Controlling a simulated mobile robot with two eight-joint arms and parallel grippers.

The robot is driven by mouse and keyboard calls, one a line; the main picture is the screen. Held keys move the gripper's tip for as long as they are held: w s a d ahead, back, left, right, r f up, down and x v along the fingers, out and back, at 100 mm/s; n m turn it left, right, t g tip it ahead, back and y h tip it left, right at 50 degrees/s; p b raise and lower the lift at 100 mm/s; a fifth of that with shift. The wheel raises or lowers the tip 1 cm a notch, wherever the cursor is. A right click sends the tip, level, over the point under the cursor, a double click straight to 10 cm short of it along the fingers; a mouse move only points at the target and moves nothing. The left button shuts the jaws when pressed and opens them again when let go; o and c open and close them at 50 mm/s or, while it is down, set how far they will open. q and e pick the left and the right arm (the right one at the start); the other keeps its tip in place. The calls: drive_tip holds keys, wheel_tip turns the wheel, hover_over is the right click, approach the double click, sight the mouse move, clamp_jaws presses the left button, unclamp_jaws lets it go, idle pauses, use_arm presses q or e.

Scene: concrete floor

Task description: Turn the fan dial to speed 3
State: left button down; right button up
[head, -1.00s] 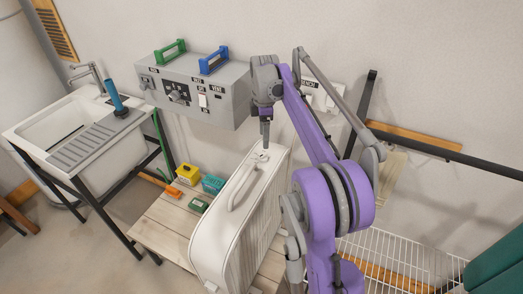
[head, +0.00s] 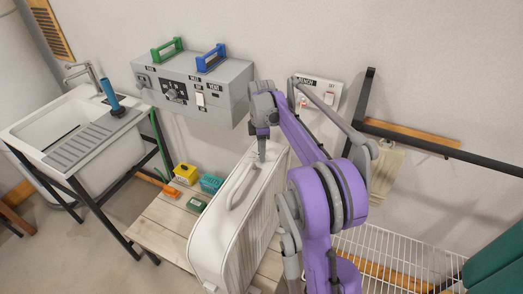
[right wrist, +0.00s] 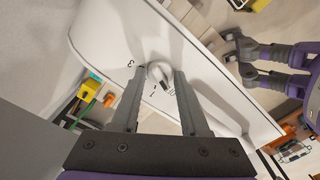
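The fan is a cream-white case (head: 208,247) with a handle on top, on a wooden surface. Its round white dial (right wrist: 159,71) shows in the right wrist view, with numbers including 3 and 1 printed around it. My right gripper (head: 262,151) points down at the fan's top. In the right wrist view, the fingers of my right gripper (right wrist: 157,80) are apart, one on each side of the dial. I cannot tell whether they touch it. In the head view the dial is hidden by the gripper. The left gripper cannot be made out.
A grey wall panel (head: 227,98) with green and blue handles hangs behind. A white switch box (head: 325,92) is behind my right arm. Small yellow (head: 186,173) and teal (head: 211,183) containers sit beside the fan. A sink (head: 52,128) stands left, a wire rack (head: 395,255) right.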

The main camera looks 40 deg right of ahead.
clamp_jaws()
drive_tip(key=shift+m, duration=0.3)
drive_tip(key=m, duration=0.5)
drive_tip(key=shift+m, duration=0.4)
drive_tip(key=m, duration=0.9)
drive_tip(key=shift+m, duration=0.4)
drive_tip(key=m, duration=0.3)
drive_tip(key=shift+m, duration=0.4)
drive_tip(key=m, duration=0.6)
drive_tip(key=shift+m, duration=0.4)
